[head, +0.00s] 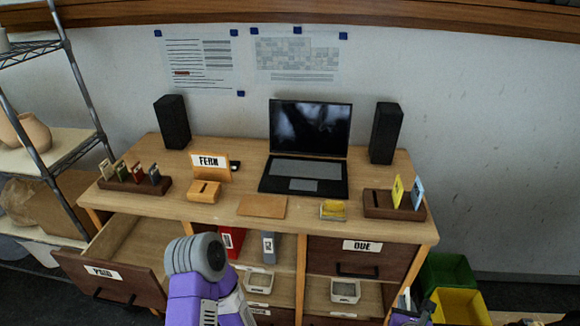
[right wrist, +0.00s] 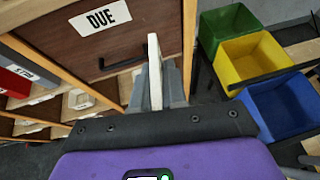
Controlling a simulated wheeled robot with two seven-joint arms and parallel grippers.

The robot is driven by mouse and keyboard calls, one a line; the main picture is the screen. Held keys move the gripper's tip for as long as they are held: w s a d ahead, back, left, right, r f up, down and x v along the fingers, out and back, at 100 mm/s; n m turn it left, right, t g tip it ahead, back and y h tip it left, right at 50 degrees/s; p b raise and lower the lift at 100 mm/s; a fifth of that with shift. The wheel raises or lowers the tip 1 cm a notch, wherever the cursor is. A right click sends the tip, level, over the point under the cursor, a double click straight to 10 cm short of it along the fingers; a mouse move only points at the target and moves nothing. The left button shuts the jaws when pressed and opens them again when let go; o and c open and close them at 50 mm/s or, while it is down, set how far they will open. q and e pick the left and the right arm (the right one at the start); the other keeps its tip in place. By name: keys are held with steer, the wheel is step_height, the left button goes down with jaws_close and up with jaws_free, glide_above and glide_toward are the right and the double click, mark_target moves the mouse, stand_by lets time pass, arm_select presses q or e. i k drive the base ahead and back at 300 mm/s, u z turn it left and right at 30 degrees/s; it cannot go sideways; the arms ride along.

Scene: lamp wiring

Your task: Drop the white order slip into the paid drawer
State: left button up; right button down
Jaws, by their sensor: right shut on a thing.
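My right gripper (right wrist: 157,88) is shut on the white order slip (right wrist: 154,62), a thin pale piece seen edge-on and upright between the fingers in the right wrist view. In the head view this gripper (head: 410,304) is at the lower right, beside the desk's right front corner and in front of the DUE drawer side. The paid drawer (head: 108,279) is pulled open at the left of the desk, its PAID label tilted and part of its inside visible. A purple arm of mine stands near that drawer; its gripper is not in view.
The DUE drawer (head: 359,257) is shut. Green (head: 448,273) and yellow (head: 459,306) bins stand right of the desk; a blue bin (right wrist: 287,105) shows in the right wrist view. The desktop holds a laptop (head: 305,150), speakers and card holders. A wire shelf (head: 78,75) stands at left.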

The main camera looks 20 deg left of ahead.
mark_target(154, 260)
steer(key=z, duration=0.45)
steer(key=k, duration=1)
steer(key=u, duration=0.5)
steer(key=i, duration=0.7)
steer(key=u, duration=0.8)
